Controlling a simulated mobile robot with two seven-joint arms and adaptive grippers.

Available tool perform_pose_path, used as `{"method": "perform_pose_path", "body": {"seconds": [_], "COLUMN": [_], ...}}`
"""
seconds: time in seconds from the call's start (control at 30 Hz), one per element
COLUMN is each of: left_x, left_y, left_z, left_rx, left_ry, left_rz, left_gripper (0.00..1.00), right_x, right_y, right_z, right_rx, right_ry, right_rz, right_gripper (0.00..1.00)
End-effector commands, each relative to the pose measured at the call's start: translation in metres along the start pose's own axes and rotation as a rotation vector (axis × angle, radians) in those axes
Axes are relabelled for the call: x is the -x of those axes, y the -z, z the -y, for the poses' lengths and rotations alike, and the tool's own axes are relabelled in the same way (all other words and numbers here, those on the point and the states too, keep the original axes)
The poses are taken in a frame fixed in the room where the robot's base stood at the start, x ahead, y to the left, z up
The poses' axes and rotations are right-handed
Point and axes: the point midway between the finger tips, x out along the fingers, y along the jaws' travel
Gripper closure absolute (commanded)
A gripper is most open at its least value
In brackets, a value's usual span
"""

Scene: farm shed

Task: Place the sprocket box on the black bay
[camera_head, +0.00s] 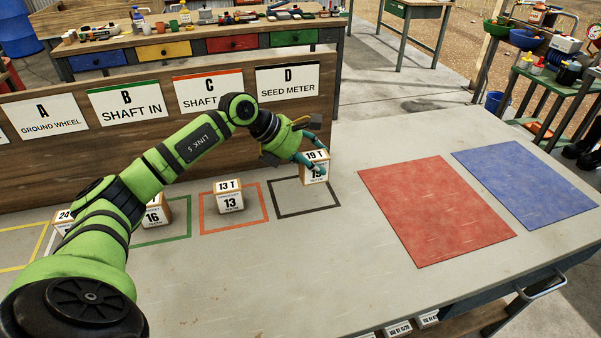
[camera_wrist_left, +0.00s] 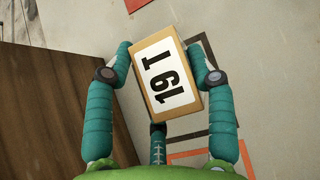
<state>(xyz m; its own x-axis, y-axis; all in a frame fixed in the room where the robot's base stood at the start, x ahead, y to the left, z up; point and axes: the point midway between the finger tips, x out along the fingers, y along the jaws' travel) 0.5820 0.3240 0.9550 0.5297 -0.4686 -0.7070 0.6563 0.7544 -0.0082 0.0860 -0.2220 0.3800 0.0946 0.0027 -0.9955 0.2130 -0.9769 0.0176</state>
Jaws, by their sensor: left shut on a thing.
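The sprocket box marked 19 T (camera_head: 316,174) is a small cardboard box with white labels. My left gripper (camera_head: 314,163) is shut on it, with a teal finger on either side. In the left wrist view the box (camera_wrist_left: 166,76) sits tilted between the fingertips (camera_wrist_left: 166,68). The black bay (camera_head: 304,211) is a dark square outline on the table below the sign D SEED METER (camera_head: 288,83). The box is at the bay's back right corner in the head view. I cannot tell whether it touches the table. My right gripper is not in view.
A box marked 13 (camera_head: 230,199) stands in the orange bay (camera_head: 263,222). A box marked 16 (camera_head: 156,213) is at the green bay (camera_head: 188,233), and one marked 24 (camera_head: 65,219) is partly hidden by my arm. The red mat (camera_head: 435,210) and blue mat (camera_head: 525,178) are empty.

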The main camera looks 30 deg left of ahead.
Motion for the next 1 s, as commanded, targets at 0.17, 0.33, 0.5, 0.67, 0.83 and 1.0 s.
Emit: {"method": "perform_pose_path", "body": {"seconds": [0.17, 0.33, 0.5, 0.67, 0.83, 1.0], "left_x": [0.004, 0.001, -0.015, -0.024, -0.025, -0.027], "left_y": [0.024, 0.032, 0.048, 0.058, 0.058, 0.061], "left_z": [-0.017, -0.02, -0.02, -0.021, -0.021, -0.021], "left_rx": [0.001, 0.0, 0.002, -0.001, -0.002, -0.002], "left_ry": [-0.001, 0.001, 0.003, -0.001, -0.001, -0.001], "left_rz": [0.002, 0.003, 0.002, 0.004, 0.004, 0.002], "left_gripper": [0.88, 0.88, 0.88, 0.88, 0.88, 0.37], "right_x": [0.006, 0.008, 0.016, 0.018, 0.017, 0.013], "right_y": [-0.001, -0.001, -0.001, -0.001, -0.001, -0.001], "right_z": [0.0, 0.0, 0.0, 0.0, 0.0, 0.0], "right_rx": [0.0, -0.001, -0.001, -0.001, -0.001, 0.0], "right_ry": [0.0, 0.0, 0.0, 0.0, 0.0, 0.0], "right_rz": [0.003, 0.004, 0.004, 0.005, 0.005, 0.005], "right_gripper": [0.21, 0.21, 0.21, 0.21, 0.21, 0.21]}}
